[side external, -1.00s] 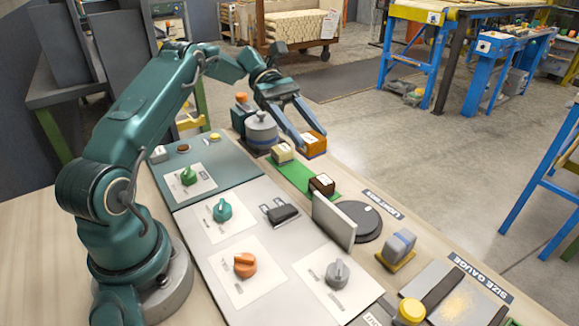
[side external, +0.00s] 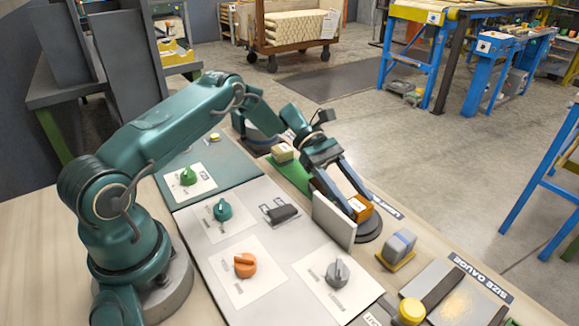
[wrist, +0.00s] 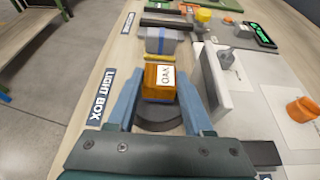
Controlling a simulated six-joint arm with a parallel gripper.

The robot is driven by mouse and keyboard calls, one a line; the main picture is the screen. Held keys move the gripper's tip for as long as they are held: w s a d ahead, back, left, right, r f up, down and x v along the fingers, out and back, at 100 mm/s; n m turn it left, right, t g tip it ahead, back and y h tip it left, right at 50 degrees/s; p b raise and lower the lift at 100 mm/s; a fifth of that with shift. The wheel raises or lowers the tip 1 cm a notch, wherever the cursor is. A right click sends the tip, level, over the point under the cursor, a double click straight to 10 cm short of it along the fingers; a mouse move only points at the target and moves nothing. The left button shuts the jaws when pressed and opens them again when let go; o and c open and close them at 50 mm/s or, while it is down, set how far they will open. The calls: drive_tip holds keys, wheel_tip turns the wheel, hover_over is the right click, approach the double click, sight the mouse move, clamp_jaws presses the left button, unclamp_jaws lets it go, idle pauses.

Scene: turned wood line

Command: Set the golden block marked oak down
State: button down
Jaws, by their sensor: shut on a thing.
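The golden-orange block marked oak (side external: 361,210) is between the two fingers of my gripper (side external: 356,202), which is shut on it. In the wrist view the block (wrist: 158,82) has its white OAK label facing up, with a blue finger at each side. It is over the dark round disc (side external: 369,230), which also shows in the wrist view (wrist: 158,119) below and around it. I cannot tell whether the block touches the disc.
An upright pale panel (side external: 333,222) stands close beside the disc. A LIGHT BOX label (wrist: 103,97) lies on its other side. A grey block on a yellow base (side external: 398,247) is nearby. A beige block (side external: 283,152) sits on the green strip (side external: 294,173).

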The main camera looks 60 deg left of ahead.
drive_tip(key=shift+f, duration=0.15)
drive_tip(key=shift+c, duration=1.5)
unclamp_jaws()
